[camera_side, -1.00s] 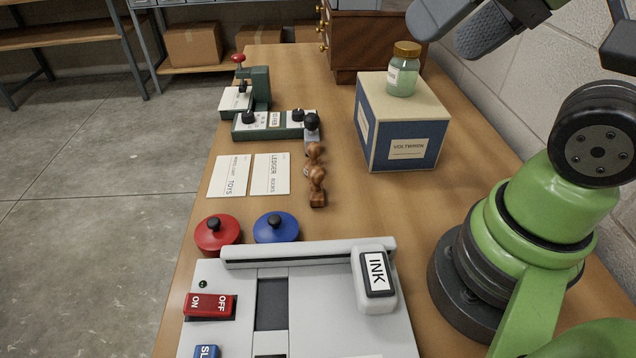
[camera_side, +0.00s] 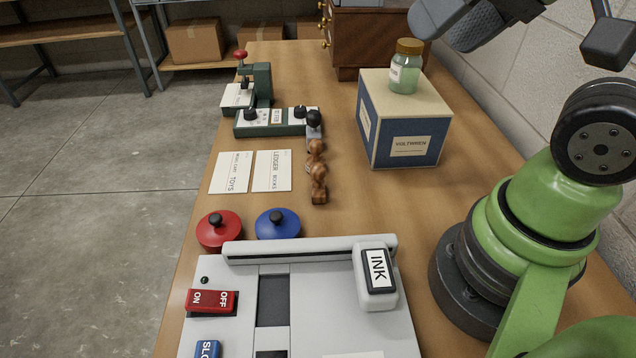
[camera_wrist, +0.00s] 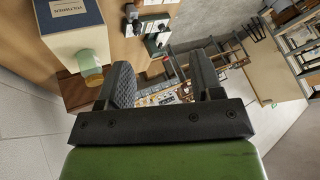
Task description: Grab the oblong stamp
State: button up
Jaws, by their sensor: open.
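Several hand stamps stand in a row on the table in the side view. Two have turned wooden handles: the nearer stamp (camera_side: 319,187) and the one just behind it (camera_side: 315,154). Behind them is a dark-knobbed stamp (camera_side: 314,121) with a grey body. Their bases are small here, and I cannot tell which is oblong. My gripper is partly cut off at the top right of the side view, high above the table and apart from the stamps. In the wrist view my gripper (camera_wrist: 160,80) has its two fingers spread, with nothing held between them.
A blue box (camera_side: 408,135) with a jar (camera_side: 405,68) on it stands right of the stamps. A green press (camera_side: 262,90) stands behind.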

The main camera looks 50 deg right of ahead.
jog(key=w+d+f+h, duration=0.3)
jog(key=w+d+f, duration=0.15)
jog(key=w, duration=0.25)
jog(key=n+g+y, duration=0.2)
jog(key=n+y, duration=0.2)
jog(key=y, duration=0.1)
send_over(322, 167)
jog(key=s+d, duration=0.1)
jog(key=s, duration=0.1)
notch_tip(322, 167, down, 15)
jog(key=shift+w+a+f+h, duration=0.1)
jog(key=shift+w+f, duration=0.1)
jog(key=shift+f, duration=0.35)
jog(key=shift+w+a+f+h, duration=0.1)
jog(key=shift+w+f, duration=0.15)
jog(key=shift+f, duration=0.35)
jog(key=shift+w+a+f+h, duration=0.1)
jog(key=shift+w+f, duration=0.1)
jog(key=shift+f, duration=0.35)
jog(key=f, duration=0.3)
jog(key=shift+w+a+f, duration=0.25)
jog(key=shift+w+f, duration=0.15)
jog(key=shift+w+a+f, duration=0.15)
jog(key=shift+w+f, duration=0.15)
jog(key=shift+f, duration=0.3)
jog(key=c, duration=1)
